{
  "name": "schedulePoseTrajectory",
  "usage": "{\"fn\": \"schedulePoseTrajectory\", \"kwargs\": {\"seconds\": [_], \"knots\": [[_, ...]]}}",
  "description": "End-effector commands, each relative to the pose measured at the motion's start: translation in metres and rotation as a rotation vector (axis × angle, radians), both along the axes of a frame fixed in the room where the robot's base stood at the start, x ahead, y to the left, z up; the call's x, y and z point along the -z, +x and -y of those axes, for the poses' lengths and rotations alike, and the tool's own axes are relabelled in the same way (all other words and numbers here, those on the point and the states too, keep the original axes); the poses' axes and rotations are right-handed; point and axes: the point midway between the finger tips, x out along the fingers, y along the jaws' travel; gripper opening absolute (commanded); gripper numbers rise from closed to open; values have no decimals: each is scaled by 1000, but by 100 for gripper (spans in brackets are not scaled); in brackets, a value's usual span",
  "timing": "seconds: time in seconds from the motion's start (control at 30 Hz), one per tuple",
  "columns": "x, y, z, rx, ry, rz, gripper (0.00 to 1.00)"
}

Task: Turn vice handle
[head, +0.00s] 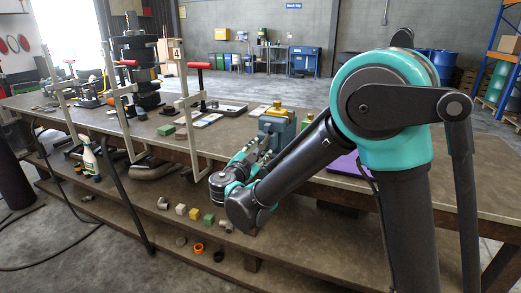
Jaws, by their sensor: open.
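A blue vice (277,123) with a yellow block (277,107) at its top stands on the long workbench (345,183), right of the picture's middle. Its handle cannot be made out; my arm covers the vice's lower front side. My teal and black arm reaches in from the right, bends low in front of the bench edge and turns back up toward the vice. My gripper (262,143) is at the near left side of the vice, small and partly hidden by the wrist. Its jaws are open. I cannot tell whether it touches the handle.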

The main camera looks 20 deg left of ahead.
Motion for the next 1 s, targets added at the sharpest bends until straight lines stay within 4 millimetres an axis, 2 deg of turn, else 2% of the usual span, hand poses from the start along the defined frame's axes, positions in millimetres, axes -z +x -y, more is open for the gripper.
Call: {"fn": "schedulePoseTrajectory", "kwargs": {"seconds": [0.5, 0.7, 1.0], "knots": [[0, -95, -9, -5, 0, 0, 44], [0, -111, -9, -3, 0, 0, 44], [0, -113, -9, -1, 0, 0, 44]]}}
